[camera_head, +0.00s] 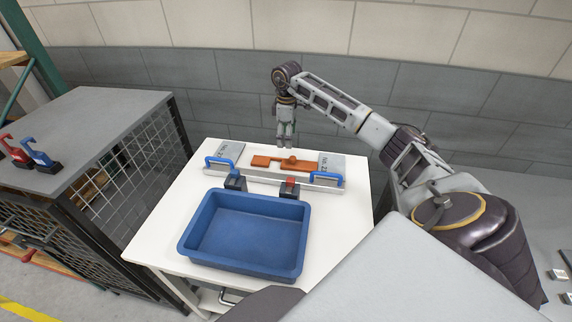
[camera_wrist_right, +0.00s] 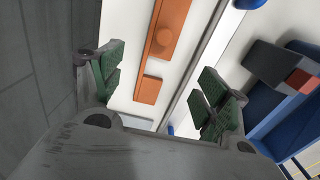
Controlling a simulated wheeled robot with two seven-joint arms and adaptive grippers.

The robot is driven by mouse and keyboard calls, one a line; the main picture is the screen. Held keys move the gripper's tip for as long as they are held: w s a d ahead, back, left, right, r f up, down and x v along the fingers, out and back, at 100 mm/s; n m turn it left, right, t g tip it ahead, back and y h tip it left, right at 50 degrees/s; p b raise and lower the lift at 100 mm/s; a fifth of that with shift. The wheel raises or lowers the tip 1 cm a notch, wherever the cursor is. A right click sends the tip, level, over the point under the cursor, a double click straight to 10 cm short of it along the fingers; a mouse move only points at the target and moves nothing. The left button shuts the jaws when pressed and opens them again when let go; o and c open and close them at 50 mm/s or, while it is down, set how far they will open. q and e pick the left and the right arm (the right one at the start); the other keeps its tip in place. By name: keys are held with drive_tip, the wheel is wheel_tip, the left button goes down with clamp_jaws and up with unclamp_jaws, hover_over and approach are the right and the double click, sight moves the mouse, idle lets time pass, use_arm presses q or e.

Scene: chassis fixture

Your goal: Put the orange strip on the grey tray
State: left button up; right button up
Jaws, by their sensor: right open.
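The orange strip (camera_head: 287,163) lies flat near the back of the white table, with a round knob on its top. In the right wrist view the orange strip (camera_wrist_right: 170,25) shows close, with an orange square piece below it. The long grey tray (camera_head: 262,179), with blue handles at its ends, lies along the strip's front side. My right gripper (camera_head: 286,143) points down above the strip. In the wrist view its green-padded fingers (camera_wrist_right: 160,88) are spread apart and empty. My left gripper is not in view.
A blue bin (camera_head: 245,235) stands at the table's front. Two small dark blocks (camera_head: 235,184) (camera_head: 290,188), one with a red top, stand between bin and tray. Grey labelled plates (camera_head: 332,163) (camera_head: 226,152) flank the strip. A wall stands behind; a mesh cabinet (camera_head: 95,125) is left.

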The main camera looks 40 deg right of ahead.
hover_over(286, 162)
drive_tip(key=f, duration=0.6)
drive_tip(key=shift+s+f, duration=0.15)
drive_tip(key=shift+s, duration=0.1)
drive_tip(key=shift+f, duration=0.3)
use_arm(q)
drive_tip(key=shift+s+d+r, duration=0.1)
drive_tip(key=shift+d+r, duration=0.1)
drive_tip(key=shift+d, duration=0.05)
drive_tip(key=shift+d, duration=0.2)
use_arm(e)
drive_tip(key=shift+w+a+f+p, duration=0.1)
drive_tip(key=shift+f+p, duration=0.55)
drive_tip(key=shift+f, duration=1.65)
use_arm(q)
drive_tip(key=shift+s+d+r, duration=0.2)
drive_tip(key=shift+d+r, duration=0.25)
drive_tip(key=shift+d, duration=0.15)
use_arm(e)
drive_tip(key=shift+f, duration=0.3)
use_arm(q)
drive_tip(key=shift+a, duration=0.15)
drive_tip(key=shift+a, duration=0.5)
use_arm(e)
drive_tip(key=c, duration=1.2)
